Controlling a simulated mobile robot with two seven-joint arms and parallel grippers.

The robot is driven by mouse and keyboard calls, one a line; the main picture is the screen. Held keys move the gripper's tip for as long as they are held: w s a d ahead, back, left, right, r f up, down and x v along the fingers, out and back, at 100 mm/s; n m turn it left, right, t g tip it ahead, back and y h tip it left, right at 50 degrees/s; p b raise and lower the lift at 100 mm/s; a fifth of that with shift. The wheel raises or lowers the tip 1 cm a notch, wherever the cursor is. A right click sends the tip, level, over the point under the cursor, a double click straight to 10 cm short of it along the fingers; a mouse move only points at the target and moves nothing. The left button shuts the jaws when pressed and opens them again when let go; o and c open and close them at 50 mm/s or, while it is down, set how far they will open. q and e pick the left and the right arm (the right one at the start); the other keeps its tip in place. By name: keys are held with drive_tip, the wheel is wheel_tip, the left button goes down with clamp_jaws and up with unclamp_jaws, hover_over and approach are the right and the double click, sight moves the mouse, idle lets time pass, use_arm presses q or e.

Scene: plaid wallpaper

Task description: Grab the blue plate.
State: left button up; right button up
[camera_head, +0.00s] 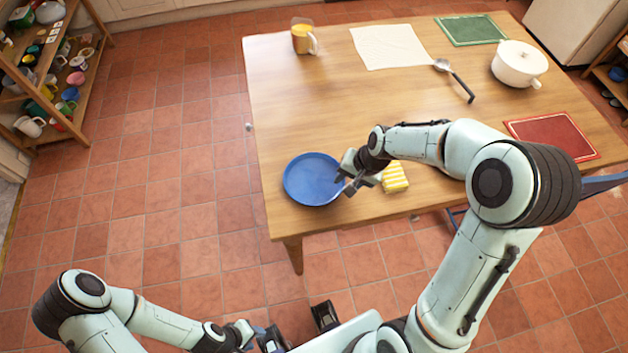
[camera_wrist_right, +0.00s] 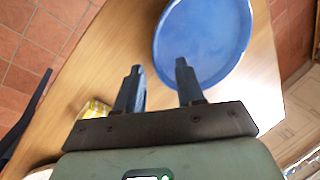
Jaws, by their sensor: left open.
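The blue plate (camera_head: 312,180) lies flat near the front left corner of the wooden table, and it fills the top of the right wrist view (camera_wrist_right: 203,38). My right gripper (camera_head: 347,175) is at the plate's right edge. My left gripper (camera_head: 250,334) is open, low in the head view, away from the table and the plate.
A yellow-striped item (camera_head: 394,177) lies right of my right gripper. The table (camera_head: 300,110) also holds a mug (camera_head: 303,38), a cloth (camera_head: 389,46), a ladle (camera_head: 455,80), a white pot (camera_head: 518,64), a green mat (camera_head: 471,29) and a red mat (camera_head: 552,136). The table's left middle is clear.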

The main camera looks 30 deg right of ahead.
sight(340, 191)
drive_tip(key=x, duration=0.4)
drive_tip(key=shift+s+d+f, duration=0.1)
drive_tip(key=shift+s+f, duration=0.2)
drive_tip(key=shift+f, duration=0.05)
drive_tip(key=shift+w+f, duration=0.15)
drive_tip(key=shift+f, duration=0.25)
clamp_jaws()
